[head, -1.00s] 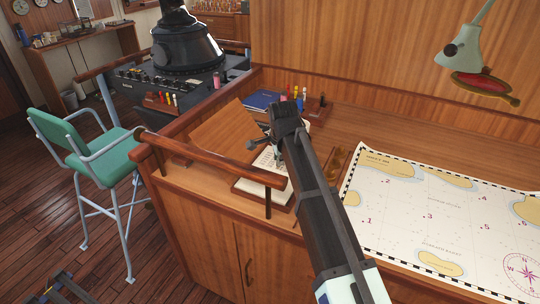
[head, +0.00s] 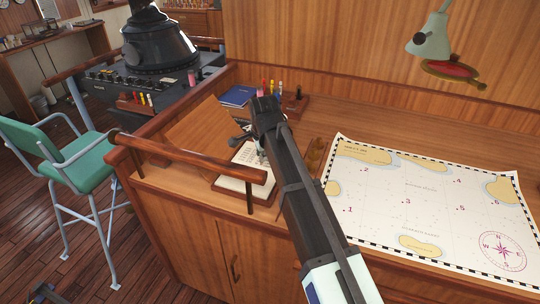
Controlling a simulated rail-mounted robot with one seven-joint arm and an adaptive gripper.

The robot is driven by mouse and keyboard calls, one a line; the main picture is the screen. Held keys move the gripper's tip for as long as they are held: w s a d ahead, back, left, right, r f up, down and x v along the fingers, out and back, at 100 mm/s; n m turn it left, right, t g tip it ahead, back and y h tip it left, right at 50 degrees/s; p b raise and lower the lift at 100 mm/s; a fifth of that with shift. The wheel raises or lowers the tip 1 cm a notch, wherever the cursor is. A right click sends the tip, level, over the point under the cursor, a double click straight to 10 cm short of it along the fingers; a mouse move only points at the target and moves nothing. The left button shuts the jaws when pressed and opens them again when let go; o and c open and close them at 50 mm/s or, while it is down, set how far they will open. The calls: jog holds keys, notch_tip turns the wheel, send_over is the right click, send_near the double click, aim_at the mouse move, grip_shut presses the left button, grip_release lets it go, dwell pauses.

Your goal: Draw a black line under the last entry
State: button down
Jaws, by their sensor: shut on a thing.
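The open log page (head: 238,168) lies in a wooden tray-like frame on the desk, left of the chart, with rows of small dark writing too small to read. My gripper (head: 260,150) is over the right part of the page, seen from behind and above. It is shut on a slim pen-like thing, mostly hidden by the fingers and arm; its colour and whether its tip touches the paper cannot be told.
A wooden rail (head: 190,158) runs along the desk's near left edge. A holder with coloured markers (head: 271,88) and a blue book (head: 238,96) stand behind the gripper. A sea chart (head: 425,205) covers the right side. A lamp (head: 431,40) hangs above it.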

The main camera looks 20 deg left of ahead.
jog(key=shift+w+a, duration=0.1)
jog(key=shift+a, duration=4.55)
jog(key=shift+f, duration=0.7)
jog(key=shift+d, duration=0.15)
dwell(1.1)
jog(key=shift+d, duration=0.4)
jog(key=shift+d, duration=0.15)
jog(key=shift+d, duration=0.45)
jog(key=shift+p, duration=0.3)
